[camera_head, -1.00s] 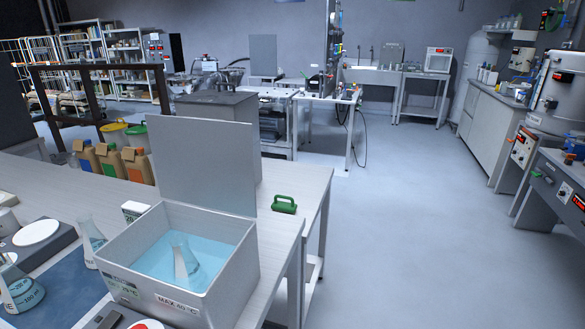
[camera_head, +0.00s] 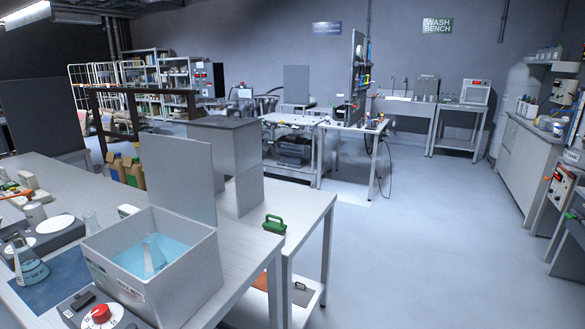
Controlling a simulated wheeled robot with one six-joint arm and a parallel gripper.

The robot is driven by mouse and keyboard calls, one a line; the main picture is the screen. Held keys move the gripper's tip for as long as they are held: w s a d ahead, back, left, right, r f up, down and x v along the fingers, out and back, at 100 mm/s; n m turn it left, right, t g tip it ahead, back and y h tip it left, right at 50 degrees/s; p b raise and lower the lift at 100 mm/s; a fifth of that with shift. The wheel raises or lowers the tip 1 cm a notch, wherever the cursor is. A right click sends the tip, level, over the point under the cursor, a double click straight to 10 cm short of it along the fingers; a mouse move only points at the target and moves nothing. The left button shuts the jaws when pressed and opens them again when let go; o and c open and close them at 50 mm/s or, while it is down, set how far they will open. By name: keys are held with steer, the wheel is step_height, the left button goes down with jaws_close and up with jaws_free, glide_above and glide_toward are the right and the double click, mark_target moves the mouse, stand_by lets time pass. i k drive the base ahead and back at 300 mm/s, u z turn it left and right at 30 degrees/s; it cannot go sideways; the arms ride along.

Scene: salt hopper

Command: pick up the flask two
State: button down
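Several conical glass flasks show, and I cannot read which is flask two. One flask (camera_head: 153,256) stands tilted in the blue water of an open white bath (camera_head: 178,294) on the near left bench. A second flask (camera_head: 28,264) with bluish liquid stands at the far left on a dark blue mat (camera_head: 62,282). My gripper is not in view.
The bath's raised lid (camera_head: 180,180) stands behind it. A control with a red knob (camera_head: 101,313) sits in front. A green-handled item (camera_head: 274,224) lies near the bench's right edge. The floor (camera_head: 430,250) to the right is clear.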

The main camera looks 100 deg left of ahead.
mark_target(155, 261)
steer(key=u, duration=2.55)
steer(key=i, duration=3.5)
steer(key=u, duration=4.05)
steer(key=k, duration=0.35)
steer(key=z, duration=0.05)
